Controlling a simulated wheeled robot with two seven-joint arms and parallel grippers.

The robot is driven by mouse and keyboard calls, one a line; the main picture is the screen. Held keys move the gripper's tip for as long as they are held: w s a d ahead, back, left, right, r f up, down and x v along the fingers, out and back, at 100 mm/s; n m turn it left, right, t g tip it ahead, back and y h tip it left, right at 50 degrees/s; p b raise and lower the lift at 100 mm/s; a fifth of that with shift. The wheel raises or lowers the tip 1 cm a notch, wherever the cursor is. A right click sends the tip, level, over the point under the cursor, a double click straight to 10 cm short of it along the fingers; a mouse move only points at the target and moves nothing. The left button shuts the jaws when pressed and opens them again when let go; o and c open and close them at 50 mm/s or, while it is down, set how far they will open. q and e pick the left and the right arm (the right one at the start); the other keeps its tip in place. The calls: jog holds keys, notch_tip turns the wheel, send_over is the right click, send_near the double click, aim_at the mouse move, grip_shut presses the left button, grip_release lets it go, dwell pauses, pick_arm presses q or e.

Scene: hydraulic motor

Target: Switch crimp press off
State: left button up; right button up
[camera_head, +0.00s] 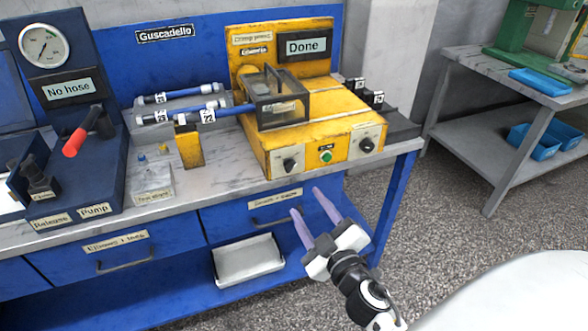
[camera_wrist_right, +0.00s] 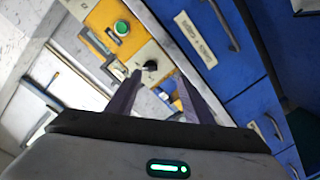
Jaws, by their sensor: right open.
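The yellow crimp press (camera_head: 320,115) stands on the bench, and its screen (camera_head: 303,45) reads "Done". On its front are a left black knob (camera_head: 290,165), a green button (camera_head: 326,156) and a right black knob (camera_head: 367,145). My right gripper (camera_head: 306,204) is open and empty, in front of the bench and below the press front, apart from it. In the right wrist view the green button (camera_wrist_right: 122,27) shows, and one black knob (camera_wrist_right: 150,65) appears between the two fingers; I cannot tell which knob. My left gripper is not in view.
Blue hoses (camera_head: 185,115) lie left of the press, one reaching into its guard. A gauge panel reading "No hose" with a red lever (camera_head: 82,135) stands far left. Blue drawers (camera_head: 265,212) and an open tray (camera_head: 248,262) are below. A grey side table (camera_head: 495,75) stands right.

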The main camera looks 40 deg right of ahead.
aim_at(292, 168)
jog(key=shift+n, duration=0.3)
jog(key=w+d, duration=0.1)
jog(key=w, duration=0.2)
jog(key=w+d+r+p, duration=0.1)
jog(key=w, duration=0.2)
jog(key=w+d+r, duration=0.1)
jog(key=w, duration=0.2)
jog(key=shift+w+p, duration=0.4)
jog(key=shift+w+d, duration=0.1)
jog(key=shift+w, duration=0.4)
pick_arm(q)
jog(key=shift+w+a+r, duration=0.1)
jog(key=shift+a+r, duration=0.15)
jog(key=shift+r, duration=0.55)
pick_arm(e)
jog(key=c, duration=1)
jog(key=shift+c, duration=0.2)
